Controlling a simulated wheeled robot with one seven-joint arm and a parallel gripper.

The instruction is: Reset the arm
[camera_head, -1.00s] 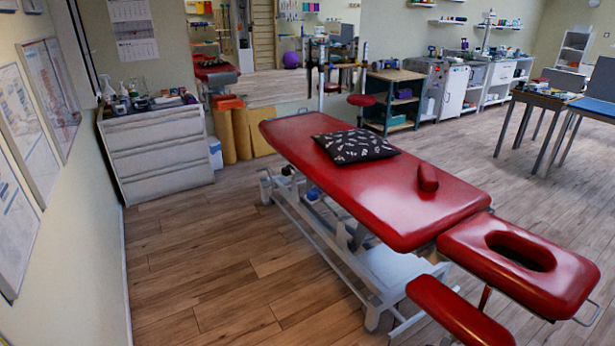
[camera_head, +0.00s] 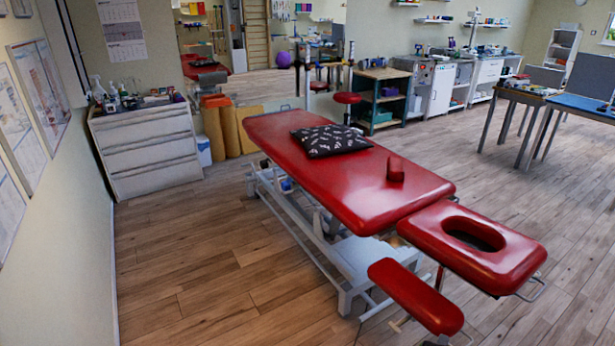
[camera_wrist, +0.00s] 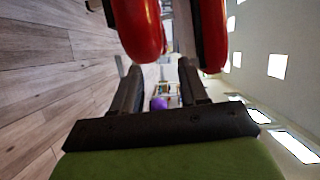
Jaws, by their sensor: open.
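My gripper (camera_wrist: 156,80) shows in the wrist view. Its two dark fingers stand apart from a black crossbar, with a green part below it. No object can be made out between the fingers. Two red rounded shapes (camera_wrist: 140,28) with dark edges fill the upper part of that view; I cannot tell what they belong to. The wrist picture lies on its side, with floor at left and ceiling lights at right. In the head view no part of my arm or gripper shows.
A red treatment table (camera_head: 345,185) stands mid-room, bearing a dark patterned pillow (camera_head: 331,140) and a small red block (camera_head: 396,170). A white drawer unit (camera_head: 147,150) stands by the left wall. Blue-topped tables (camera_head: 585,103) are at right. Wooden floor is clear at front left (camera_head: 200,255).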

